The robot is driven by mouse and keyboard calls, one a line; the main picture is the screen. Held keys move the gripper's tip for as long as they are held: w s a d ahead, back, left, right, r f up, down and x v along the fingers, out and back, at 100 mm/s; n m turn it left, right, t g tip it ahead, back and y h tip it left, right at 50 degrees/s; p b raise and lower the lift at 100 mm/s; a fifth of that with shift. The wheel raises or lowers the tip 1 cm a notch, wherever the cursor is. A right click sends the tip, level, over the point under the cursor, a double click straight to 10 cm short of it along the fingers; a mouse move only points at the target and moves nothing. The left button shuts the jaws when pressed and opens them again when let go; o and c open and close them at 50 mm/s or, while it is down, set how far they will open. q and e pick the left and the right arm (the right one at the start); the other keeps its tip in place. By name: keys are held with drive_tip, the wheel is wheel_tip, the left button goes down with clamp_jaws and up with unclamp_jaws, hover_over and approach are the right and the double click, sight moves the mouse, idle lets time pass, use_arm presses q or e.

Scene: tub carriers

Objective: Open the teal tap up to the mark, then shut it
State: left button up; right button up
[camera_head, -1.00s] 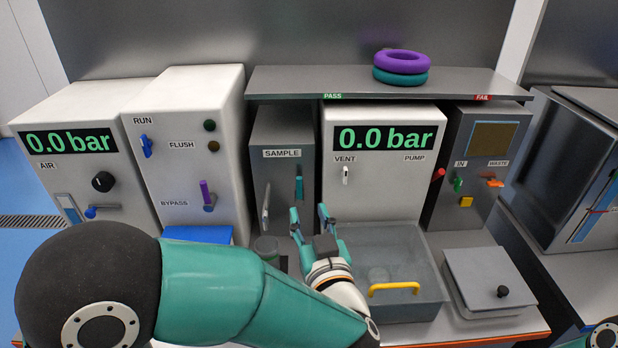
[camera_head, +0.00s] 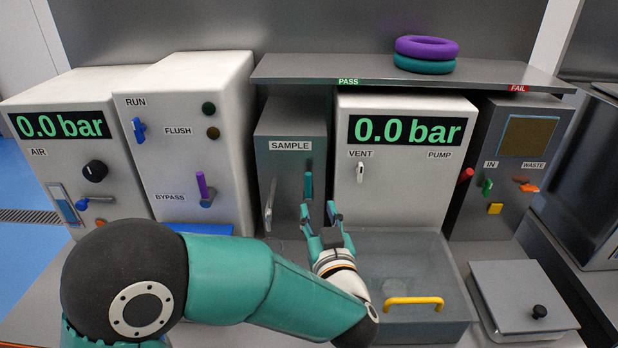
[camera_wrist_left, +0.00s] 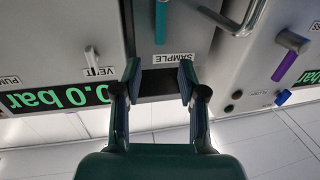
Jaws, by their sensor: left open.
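The teal tap (camera_head: 308,182) is an upright teal handle on the front of the grey SAMPLE box (camera_head: 290,128). In the left wrist view, which is upside down, the teal handle (camera_wrist_left: 160,22) shows at the top, beside the SAMPLE label. My left gripper (camera_head: 318,210) is open, with its fingertips just below the handle in the head view. In the left wrist view nothing is between its fingers (camera_wrist_left: 159,75) and the handle lies beyond them. I cannot make out the mark. My right gripper is not in view.
A white VENT lever (camera_head: 360,172) is to the right. A grey basin with a yellow handle (camera_head: 413,301) lies below right. A shelf (camera_head: 290,70) overhangs the SAMPLE box.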

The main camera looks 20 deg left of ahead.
sight(309, 181)
use_arm(q)
drive_tip(key=p+x, duration=0.2)
drive_tip(key=x, duration=1)
clamp_jaws()
